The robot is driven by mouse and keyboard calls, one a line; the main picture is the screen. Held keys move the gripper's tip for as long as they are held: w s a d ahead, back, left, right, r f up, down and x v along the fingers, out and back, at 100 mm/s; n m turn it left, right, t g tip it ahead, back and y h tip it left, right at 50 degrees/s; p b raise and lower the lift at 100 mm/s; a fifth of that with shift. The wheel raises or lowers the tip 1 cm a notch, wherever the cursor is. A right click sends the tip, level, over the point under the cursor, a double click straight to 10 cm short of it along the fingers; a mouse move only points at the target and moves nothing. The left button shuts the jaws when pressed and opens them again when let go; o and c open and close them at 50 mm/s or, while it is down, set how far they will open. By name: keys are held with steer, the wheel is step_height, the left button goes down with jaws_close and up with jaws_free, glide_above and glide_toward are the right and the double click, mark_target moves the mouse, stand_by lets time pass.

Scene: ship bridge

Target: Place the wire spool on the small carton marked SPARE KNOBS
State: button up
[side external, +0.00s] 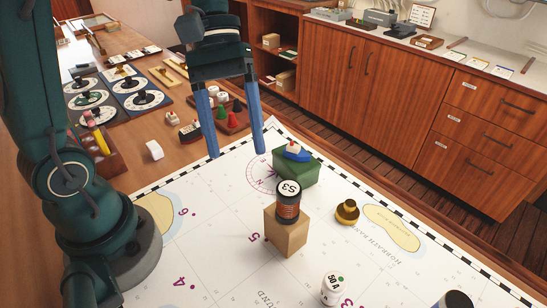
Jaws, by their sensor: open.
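A dark cylinder with an orange-brown middle and a white top marked S3 (288,201) looks like the wire spool. It stands upright on a small tan carton (287,236) on the chart. No SPARE KNOBS marking can be read on the carton's visible faces. My gripper (236,153) is open and empty, with its two blue fingers pointing down. It is up and to the left of the spool in the picture, apart from it.
A green box (297,172) with a small blue-and-white boat on it stands behind the carton. A brass piece (347,211), a white cylinder (331,290) and a dark cylinder (455,300) stand nearby. The chart's left part is mostly clear.

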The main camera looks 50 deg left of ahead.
steer(key=s+a+m+t+y, duration=0.3)
steer(key=s+m+t+y, duration=0.2)
steer(key=m+t, duration=0.2)
steer(key=shift+s+m+t, duration=0.15)
steer(key=shift+m+t, duration=0.15)
steer(key=shift+a+r, duration=0.1)
stand_by(0.9)
